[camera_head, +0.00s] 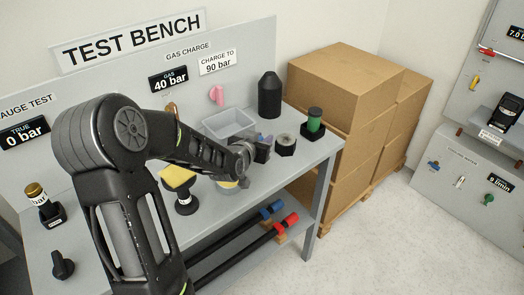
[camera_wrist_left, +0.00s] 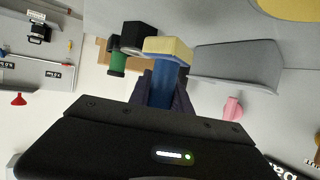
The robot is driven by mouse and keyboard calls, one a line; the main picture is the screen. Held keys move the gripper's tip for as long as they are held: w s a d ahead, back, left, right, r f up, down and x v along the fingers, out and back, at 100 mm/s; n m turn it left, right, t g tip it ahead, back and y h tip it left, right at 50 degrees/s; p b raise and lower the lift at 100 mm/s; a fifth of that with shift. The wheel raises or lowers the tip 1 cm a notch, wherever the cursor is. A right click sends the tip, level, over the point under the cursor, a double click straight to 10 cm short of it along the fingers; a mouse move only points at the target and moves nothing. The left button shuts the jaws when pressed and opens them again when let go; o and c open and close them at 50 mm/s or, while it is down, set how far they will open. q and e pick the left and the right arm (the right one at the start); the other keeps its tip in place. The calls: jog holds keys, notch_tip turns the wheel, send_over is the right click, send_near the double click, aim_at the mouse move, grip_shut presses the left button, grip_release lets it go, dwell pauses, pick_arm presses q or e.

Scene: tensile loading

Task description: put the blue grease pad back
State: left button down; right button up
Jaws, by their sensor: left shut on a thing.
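My left gripper (camera_head: 261,151) is over the test bench near its right end, just in front of the clear tray (camera_head: 228,124). In the left wrist view the left gripper (camera_wrist_left: 162,92) is shut on the blue grease pad (camera_wrist_left: 166,78), gripping its blue body, with a pale yellow pad on its end. In the head view only a small blue part of it (camera_head: 265,138) shows behind the fingers. My right gripper is not in view.
A hexagonal metal piece (camera_head: 286,146), a green cylinder on a black base (camera_head: 315,122) and a black pointed cylinder (camera_head: 269,96) stand close to the gripper. A pink piece (camera_head: 217,95) is at the back panel. Cardboard boxes (camera_head: 345,80) stand beyond the bench.

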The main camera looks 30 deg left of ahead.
pick_arm(q)
jog(key=shift+f, duration=0.2)
notch_tip(320, 180, down, 4)
jog(key=shift+r+p, duration=0.1)
jog(key=shift+p, duration=0.2)
jog(key=shift+f, duration=0.2)
jog(key=shift+f+b, duration=0.15)
jog(key=shift+b, duration=0.15)
jog(key=c, duration=1.2)
grip_release()
